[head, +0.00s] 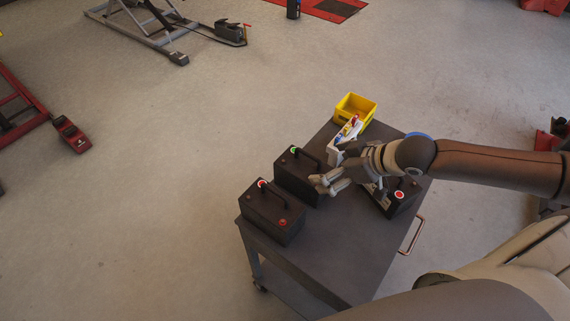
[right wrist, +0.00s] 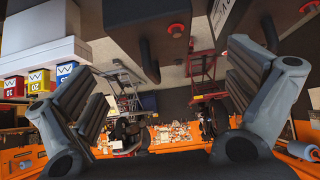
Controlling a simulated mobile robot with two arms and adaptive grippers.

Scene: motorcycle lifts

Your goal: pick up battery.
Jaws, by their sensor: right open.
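Several black batteries with carry handles sit on the dark cart. One battery (head: 272,215) is at the cart's left front, with red terminals. Another battery (head: 296,178), with a green terminal, is behind it. A third battery (head: 404,197) is at the right, partly hidden by my right arm. My right gripper (head: 328,184) is open and empty over the cart, beside the middle battery; I cannot tell if it touches. In the right wrist view, its spread fingers (right wrist: 168,88) frame a gap, with dark battery bodies and handles (right wrist: 145,52) at the top. My left gripper is not in view.
The cart (head: 335,265) has a side handle (head: 413,236). A yellow bin (head: 366,119) is at its far end, next to a white item (head: 336,149) with coloured parts. Motorcycle lifts stand on the floor at the upper left. Open floor lies left of the cart.

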